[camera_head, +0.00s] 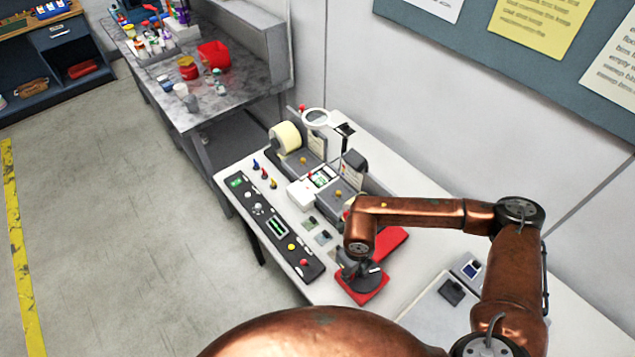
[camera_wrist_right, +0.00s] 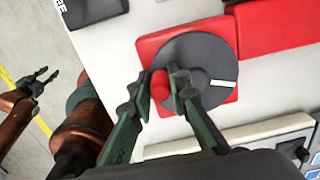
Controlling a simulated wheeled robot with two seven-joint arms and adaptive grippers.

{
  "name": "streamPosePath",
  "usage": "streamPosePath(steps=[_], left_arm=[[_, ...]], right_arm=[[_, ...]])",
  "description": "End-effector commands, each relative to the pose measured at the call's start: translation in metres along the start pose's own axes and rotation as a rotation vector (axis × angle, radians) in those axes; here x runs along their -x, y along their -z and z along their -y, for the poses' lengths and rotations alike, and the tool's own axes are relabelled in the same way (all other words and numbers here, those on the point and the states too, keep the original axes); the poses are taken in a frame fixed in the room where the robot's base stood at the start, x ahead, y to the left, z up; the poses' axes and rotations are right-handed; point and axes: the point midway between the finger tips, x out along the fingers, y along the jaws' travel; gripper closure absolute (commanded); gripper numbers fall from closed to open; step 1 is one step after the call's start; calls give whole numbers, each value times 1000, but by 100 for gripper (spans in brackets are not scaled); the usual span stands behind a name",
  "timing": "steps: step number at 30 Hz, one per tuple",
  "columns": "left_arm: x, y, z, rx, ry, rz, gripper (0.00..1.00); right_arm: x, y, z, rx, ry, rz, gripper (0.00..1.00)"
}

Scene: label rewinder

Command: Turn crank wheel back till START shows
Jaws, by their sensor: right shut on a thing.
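The crank wheel (camera_wrist_right: 205,65) is a dark grey disc with a white mark on its right side in the wrist view. It sits on a red base (camera_wrist_right: 160,45) and also shows in the head view (camera_head: 369,284), partly behind my arm. My right gripper (camera_wrist_right: 163,88) is shut on the wheel's red knob (camera_wrist_right: 160,80), at the wheel's left edge. My left gripper (camera_wrist_right: 38,80) shows small at the wrist view's left edge, open and empty, away from the wheel. A small label window (camera_head: 322,180) shows on the rewinder; I cannot read START there.
A control panel (camera_head: 275,228) with knobs and buttons runs along the table's front edge. A label roll (camera_head: 286,137) and a magnifier (camera_head: 316,117) stand farther back. A grey box (camera_head: 440,310) lies right of the wheel. A cluttered bench (camera_head: 225,100) stands beyond the table.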

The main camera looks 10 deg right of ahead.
Motion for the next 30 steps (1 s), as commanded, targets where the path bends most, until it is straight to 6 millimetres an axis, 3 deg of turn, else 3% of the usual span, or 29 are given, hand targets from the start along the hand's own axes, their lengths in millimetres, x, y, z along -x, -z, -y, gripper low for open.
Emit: streamPosePath(steps=[4, 20, 21, 30], left_arm=[[-3, -1, 0, 0, 0, 1, 65], [-2, 0, 0, 0, 0, 0, 65], [-2, 0, 0, 0, 0, 0, 65], [-2, 0, 0, 0, 0, 0, 65]], right_arm=[[-3, 16, -4, -1, -3, -8, 97], [-2, 14, -3, 0, -1, -3, 97], [-2, 14, -3, 0, -1, -3, 82], [-2, 13, -2, -1, 1, -1, 65]])
